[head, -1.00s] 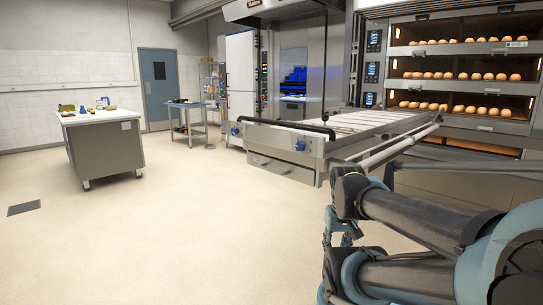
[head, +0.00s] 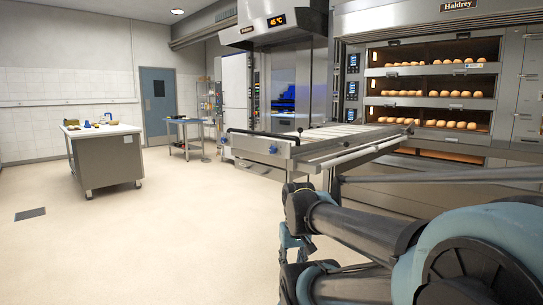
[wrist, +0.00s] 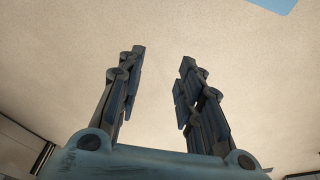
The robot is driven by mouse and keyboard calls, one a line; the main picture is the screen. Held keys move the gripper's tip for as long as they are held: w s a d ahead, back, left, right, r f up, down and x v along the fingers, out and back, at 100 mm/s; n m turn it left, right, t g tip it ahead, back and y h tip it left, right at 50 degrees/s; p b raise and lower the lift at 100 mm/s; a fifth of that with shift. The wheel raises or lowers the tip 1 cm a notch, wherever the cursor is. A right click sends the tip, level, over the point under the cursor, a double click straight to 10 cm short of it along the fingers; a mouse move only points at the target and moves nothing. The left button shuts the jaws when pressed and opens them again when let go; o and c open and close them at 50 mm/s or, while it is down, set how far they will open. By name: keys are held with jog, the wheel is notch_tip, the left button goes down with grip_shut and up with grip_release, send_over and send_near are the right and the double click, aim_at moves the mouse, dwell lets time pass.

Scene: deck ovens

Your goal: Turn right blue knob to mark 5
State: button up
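The right blue knob (head: 273,149) is on the front face of the steel loader (head: 310,150), near its right corner. It is small, and its marks and setting cannot be read. Another blue knob (head: 223,139) is at the left end of the same front. My gripper (wrist: 162,60) is open and empty in the wrist view, its two fingers well apart over bare pale floor. In the head view my arm comes in from the lower right. The gripper hangs low, nearer than the loader and clear of the knob. No knob shows in the wrist view.
Deck ovens (head: 428,54) with several rows of bread stand behind the loader on the right. A white-topped cabinet table (head: 104,130) stands at left, and a small blue-topped table (head: 184,120) farther back. The floor (head: 150,225) between is clear, apart from a flush dark drain (head: 30,214).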

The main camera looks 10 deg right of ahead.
jog(key=shift+s+a, duration=0.1)
jog(key=shift+s, duration=0.2)
jog(key=shift+o, duration=0.6)
